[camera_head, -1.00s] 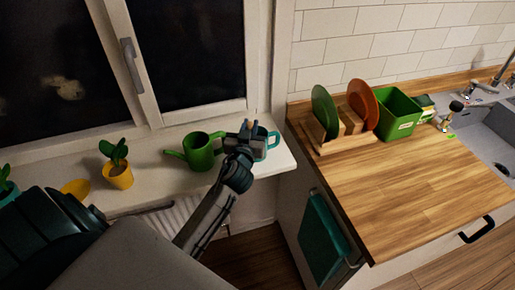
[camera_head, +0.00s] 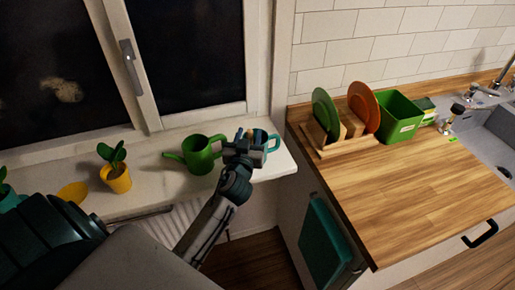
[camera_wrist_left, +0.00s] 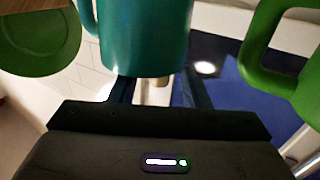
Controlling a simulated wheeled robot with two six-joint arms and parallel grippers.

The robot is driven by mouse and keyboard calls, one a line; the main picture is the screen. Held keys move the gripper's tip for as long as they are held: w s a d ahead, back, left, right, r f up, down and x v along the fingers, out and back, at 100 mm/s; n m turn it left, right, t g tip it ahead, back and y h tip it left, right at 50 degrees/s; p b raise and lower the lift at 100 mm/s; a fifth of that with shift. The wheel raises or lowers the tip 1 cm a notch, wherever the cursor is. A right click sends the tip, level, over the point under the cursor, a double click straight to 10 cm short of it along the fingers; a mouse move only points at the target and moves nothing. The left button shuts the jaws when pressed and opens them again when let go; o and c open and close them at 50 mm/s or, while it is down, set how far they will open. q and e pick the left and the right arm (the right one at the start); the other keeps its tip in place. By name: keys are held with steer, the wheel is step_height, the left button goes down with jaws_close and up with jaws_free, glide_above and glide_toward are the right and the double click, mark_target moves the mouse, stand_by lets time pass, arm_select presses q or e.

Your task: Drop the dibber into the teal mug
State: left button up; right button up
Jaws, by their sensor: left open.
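The teal mug (camera_head: 272,140) stands on the white windowsill near its right end, partly hidden by my left gripper. It fills the upper middle of the left wrist view (camera_wrist_left: 145,38), which appears upside down. My left gripper (camera_head: 246,143) is open beside the mug, between it and the green watering can. In the left wrist view, a small pale tan piece (camera_wrist_left: 153,92), possibly the dibber, shows between the fingers by the mug's edge. Most of it is hidden, and I cannot tell whether it is inside the mug. My right gripper is out of view.
The green watering can (camera_head: 202,154) stands close left of the gripper. A yellow potted plant (camera_head: 117,176) is farther left. A wooden rack (camera_head: 343,146) holds a green plate (camera_head: 325,113) and an orange plate (camera_head: 364,106). The wooden counter (camera_head: 420,190) is mostly clear.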

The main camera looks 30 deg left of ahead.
arm_select(q)
steer(key=b+v, duration=0.3)
steer(key=v, duration=0.6)
steer(key=shift+s, duration=0.15)
